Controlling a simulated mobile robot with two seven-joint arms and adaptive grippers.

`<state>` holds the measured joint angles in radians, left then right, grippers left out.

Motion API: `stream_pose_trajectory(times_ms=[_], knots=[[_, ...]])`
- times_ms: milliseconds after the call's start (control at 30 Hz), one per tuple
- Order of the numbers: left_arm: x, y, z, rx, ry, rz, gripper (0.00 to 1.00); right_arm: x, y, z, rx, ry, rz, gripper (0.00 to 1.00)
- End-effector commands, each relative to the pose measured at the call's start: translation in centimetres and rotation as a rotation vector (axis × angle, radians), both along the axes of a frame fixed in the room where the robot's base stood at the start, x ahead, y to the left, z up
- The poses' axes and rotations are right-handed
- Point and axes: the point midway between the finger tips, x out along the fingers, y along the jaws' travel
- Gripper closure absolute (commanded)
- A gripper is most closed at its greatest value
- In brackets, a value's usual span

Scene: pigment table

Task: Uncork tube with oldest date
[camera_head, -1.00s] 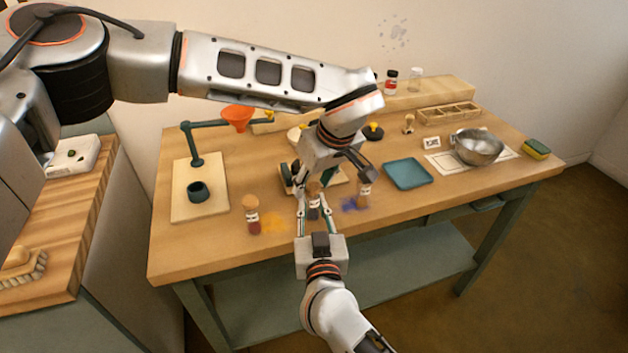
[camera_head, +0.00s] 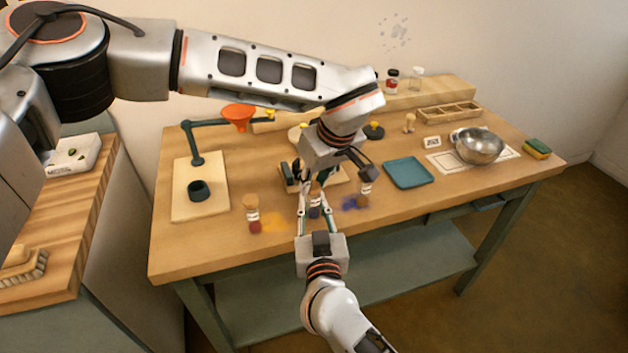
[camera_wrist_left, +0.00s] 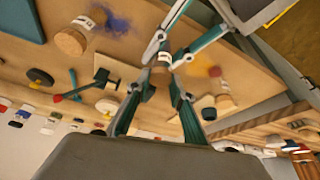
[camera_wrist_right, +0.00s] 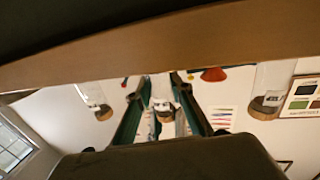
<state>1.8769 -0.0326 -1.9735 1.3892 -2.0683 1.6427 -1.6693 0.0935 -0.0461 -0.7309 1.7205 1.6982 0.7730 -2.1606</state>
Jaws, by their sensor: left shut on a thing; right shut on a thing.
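My right gripper (camera_head: 315,203) reaches in from the front and is shut on the middle tube, which also shows in the right wrist view (camera_wrist_right: 164,104). My left gripper (camera_wrist_left: 158,76) comes down from above and is shut at the same tube's top, around its cork; its fingers partly hide the cork. The label dates are too small to read.
A teal tray (camera_head: 409,173) and a metal bowl (camera_head: 479,147) are to the right. A stand with an orange funnel (camera_head: 238,117) is at the left. Orange and blue powder patches lie between the tubes. The front edge strip is mostly clear.

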Motion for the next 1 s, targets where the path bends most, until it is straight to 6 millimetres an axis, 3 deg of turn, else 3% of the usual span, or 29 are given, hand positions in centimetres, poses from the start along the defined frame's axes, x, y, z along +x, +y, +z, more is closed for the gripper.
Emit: stream_pose_trajectory(times_ms=[700, 1000], knots=[[0.0, 0.0, 2.2, -0.001, -0.002, 0.0, 1.0, 0.0, -0.2, -0.6, -0.001, 0.011, -0.003, 1.0], [0.0, 0.0, 2.2, 0.0, 0.0, 0.001, 1.0, 0.0, -0.1, -0.5, -0.001, 0.009, -0.002, 1.0]])
